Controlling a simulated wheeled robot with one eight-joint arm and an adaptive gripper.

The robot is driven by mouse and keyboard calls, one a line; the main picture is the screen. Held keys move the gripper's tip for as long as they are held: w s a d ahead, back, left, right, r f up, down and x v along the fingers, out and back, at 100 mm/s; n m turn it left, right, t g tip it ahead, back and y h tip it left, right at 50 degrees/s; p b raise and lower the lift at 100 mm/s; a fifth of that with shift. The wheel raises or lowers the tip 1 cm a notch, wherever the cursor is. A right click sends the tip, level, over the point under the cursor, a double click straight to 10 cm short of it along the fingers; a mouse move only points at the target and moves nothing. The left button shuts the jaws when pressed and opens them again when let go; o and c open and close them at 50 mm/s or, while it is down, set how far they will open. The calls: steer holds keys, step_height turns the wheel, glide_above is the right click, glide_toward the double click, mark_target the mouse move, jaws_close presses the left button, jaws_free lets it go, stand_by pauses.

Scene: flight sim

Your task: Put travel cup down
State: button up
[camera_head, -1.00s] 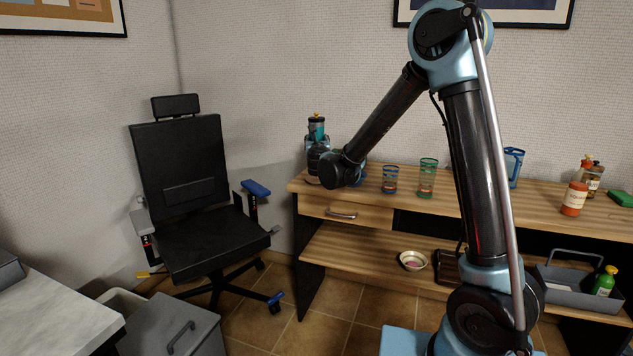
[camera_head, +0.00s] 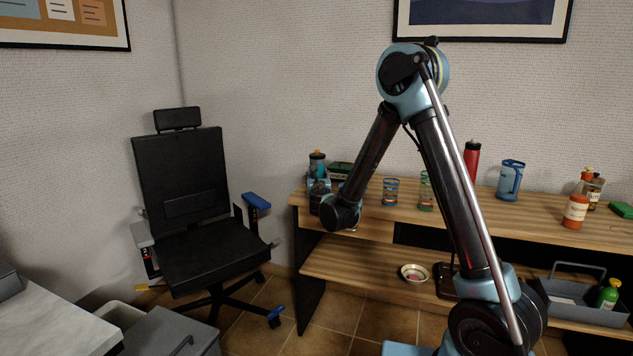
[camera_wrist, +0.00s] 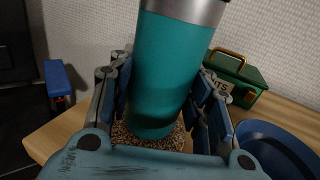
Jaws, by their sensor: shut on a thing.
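The travel cup is teal with a metal band and fills the middle of the wrist view (camera_wrist: 172,65). In the head view its top shows (camera_head: 317,162) at the left end of the wooden desk. My gripper (camera_wrist: 160,105) is shut around the cup, with one finger on each side. The cup looks nearly upright, slightly tilted in the wrist view. Under its base is a round speckled brown coaster-like piece (camera_wrist: 122,134); I cannot tell whether the cup touches it. In the head view my gripper (camera_head: 319,188) is partly hidden by my wrist.
A green box with a handle (camera_wrist: 233,75) and a blue plate (camera_wrist: 278,150) are close right of the cup. Glasses (camera_head: 390,190), a red bottle (camera_head: 471,158) and a blue pitcher (camera_head: 509,180) stand farther right. The desk's left edge (camera_head: 297,212) is near.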

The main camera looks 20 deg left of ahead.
steer(key=shift+f, duration=0.25)
steer(key=o, duration=1.3)
steer(key=shift+s, duration=0.1)
steer(key=v, duration=1.2)
steer(key=shift+r, duration=0.1)
